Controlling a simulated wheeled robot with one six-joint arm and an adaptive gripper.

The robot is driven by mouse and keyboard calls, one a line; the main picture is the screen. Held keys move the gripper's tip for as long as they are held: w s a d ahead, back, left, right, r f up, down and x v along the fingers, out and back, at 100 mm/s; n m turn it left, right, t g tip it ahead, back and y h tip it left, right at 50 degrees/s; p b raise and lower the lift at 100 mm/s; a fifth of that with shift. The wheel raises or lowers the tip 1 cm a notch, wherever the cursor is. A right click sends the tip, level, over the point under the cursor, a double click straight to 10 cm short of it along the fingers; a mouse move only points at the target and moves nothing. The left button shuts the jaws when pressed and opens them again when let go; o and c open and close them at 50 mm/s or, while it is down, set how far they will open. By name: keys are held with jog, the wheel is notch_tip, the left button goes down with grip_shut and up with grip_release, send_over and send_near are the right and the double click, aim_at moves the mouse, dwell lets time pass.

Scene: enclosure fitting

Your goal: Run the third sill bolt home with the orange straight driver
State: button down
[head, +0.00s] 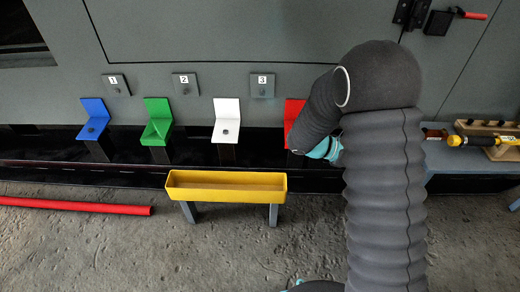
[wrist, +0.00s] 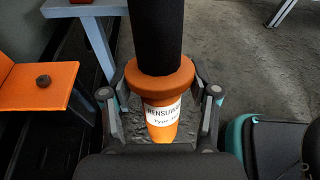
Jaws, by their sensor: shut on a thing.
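My gripper (wrist: 160,95) is shut on the orange driver (wrist: 163,72), which has a white label and a thick black section running up the wrist view. The driver's working end is not clear to see. In the head view my arm hides most of the gripper; only teal parts show beside the red bracket (head: 293,112). The white bracket (head: 228,110), third from left on the sill, carries a dark bolt (head: 225,131). The wrist view shows an orange bracket (wrist: 38,72) with a dark bolt (wrist: 43,81), left of and apart from the driver.
Blue (head: 95,115) and green (head: 157,118) brackets stand left of the white one. Numbered plates (head: 262,86) hang on the grey cabinet. A yellow trough (head: 227,197) stands in front. A bench (head: 460,158) with a yellow driver (head: 470,141) is right. A red pipe (head: 75,206) lies on the floor.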

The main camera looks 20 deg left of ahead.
jog(key=shift+s+a+f+m+g+y+b, duration=0.2)
jog(key=shift+s+m+g+y+b, duration=0.1)
jog(key=shift+m+g, duration=0.4)
jog(key=s+a+m+g+y+b, duration=0.35)
jog(key=a+m+y, duration=0.25)
jog(key=a+y, duration=0.3)
jog(key=s+a+m+g+y+b, duration=0.25)
jog(key=a+m+y+b, duration=0.35)
jog(key=a, duration=0.6)
jog(key=s+a+r+m+t+y, duration=0.2)
jog(key=a+r+m+t, duration=0.3)
jog(key=a, duration=0.4)
jog(key=w+a+r+p, duration=0.1)
jog(key=w+a+p, duration=0.1)
jog(key=w, duration=0.4)
jog(key=shift+w+r+g, duration=0.3)
jog(key=shift+w+g, duration=0.1)
jog(key=shift+a, duration=0.1)
jog(key=shift+r+p, duration=0.2)
jog(key=shift+p, duration=0.4)
